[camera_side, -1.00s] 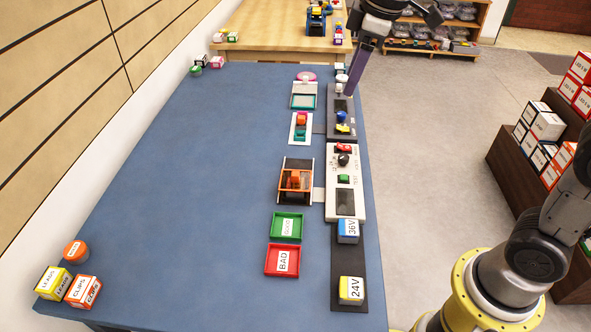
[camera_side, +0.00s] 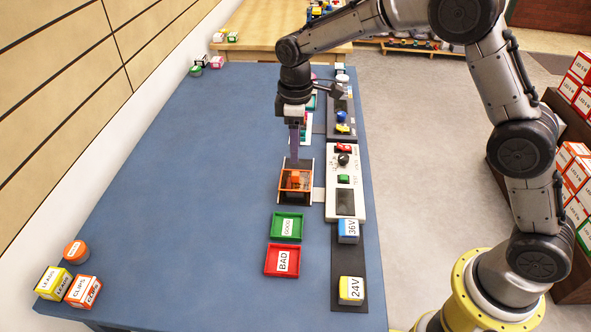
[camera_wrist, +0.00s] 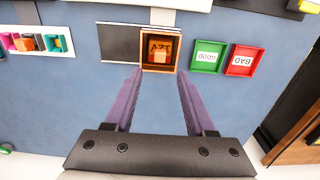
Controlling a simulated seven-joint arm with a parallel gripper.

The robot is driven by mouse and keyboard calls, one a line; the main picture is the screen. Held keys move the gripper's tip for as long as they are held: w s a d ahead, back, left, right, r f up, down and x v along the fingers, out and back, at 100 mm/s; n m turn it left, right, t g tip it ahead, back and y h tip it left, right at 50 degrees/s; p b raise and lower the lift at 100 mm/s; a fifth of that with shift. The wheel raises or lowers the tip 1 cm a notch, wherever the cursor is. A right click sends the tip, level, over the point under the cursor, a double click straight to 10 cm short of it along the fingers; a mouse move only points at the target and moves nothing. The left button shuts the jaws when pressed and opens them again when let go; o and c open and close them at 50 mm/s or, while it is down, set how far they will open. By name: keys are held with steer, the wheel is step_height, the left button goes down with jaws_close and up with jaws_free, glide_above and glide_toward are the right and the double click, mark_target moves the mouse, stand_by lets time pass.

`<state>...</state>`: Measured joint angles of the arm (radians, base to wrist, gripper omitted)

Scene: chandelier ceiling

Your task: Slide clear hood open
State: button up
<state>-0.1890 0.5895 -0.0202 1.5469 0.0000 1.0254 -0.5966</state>
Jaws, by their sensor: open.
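The clear hood (camera_side: 296,183) is a brownish see-through box with orange edges, over an orange part, at the near end of a dark track. In the wrist view the hood (camera_wrist: 160,52) shows the orange part inside, and the bare black track (camera_wrist: 119,43) lies to its left. My gripper (camera_side: 294,158) points down at the far end of the track, just beyond the hood in the side view. In the wrist view its purple fingers (camera_wrist: 160,72) are apart and empty, with the hood beyond the tips. Whether a finger touches the hood cannot be told.
A green tray (camera_side: 272,226) and a red tray (camera_side: 268,262) lie on the near side of the hood. A white control panel (camera_side: 332,205) stands to its right, linked by a pale strip. A fixture with coloured parts is behind my gripper. Blue table (camera_side: 200,170) to the left is clear.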

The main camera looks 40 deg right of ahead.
mark_target(295, 173)
step_height(295, 173, down, 8)
steer(key=shift+f, duration=0.15)
stand_by(0.3)
jaws_close()
stand_by(1.3)
